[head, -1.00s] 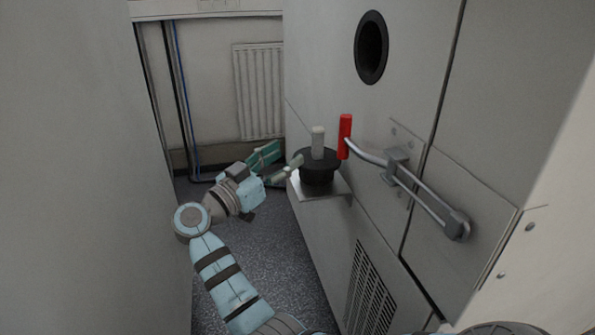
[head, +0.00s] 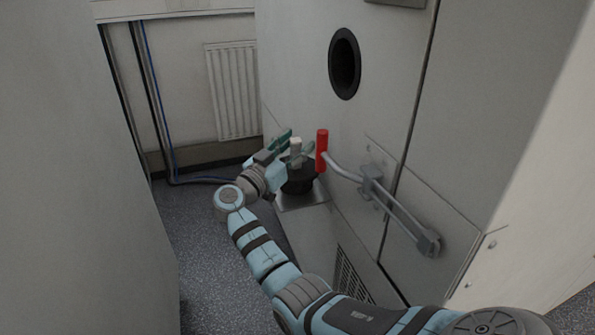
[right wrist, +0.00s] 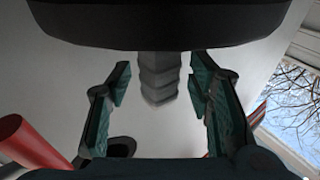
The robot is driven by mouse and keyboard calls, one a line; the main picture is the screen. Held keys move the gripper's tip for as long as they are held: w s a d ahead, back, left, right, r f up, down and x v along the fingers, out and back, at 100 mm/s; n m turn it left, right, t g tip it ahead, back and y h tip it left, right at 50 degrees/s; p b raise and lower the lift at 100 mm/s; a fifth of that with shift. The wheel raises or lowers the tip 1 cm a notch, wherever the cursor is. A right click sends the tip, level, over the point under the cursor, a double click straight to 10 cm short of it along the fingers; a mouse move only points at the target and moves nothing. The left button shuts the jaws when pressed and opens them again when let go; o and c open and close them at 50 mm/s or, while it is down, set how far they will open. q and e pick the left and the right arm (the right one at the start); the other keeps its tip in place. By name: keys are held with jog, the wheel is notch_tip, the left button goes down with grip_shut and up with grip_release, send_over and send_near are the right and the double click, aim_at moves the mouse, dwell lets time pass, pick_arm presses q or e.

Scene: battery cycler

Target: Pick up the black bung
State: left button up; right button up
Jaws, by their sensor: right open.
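The black bung (head: 298,182) sits on a small metal shelf (head: 303,198) on the front of the cabinet, its pale ribbed grip (head: 296,150) standing upright. My right gripper (head: 295,152) is open, with its green fingers on either side of the grip. In the right wrist view, the bung's dark body (right wrist: 160,25) fills the top, and the grip (right wrist: 158,76) lies between the spread fingers of my right gripper (right wrist: 158,78). A gap shows on each side. My left gripper is not in view.
A red-ended door handle (head: 321,152) stands close to the right of the bung. The cabinet has a round dark port (head: 345,64) above. A pale wall panel (head: 80,190) bounds the left, with grey floor (head: 205,265) between.

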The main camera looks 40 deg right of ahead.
grip_shut()
jog(key=shift+r, duration=0.15)
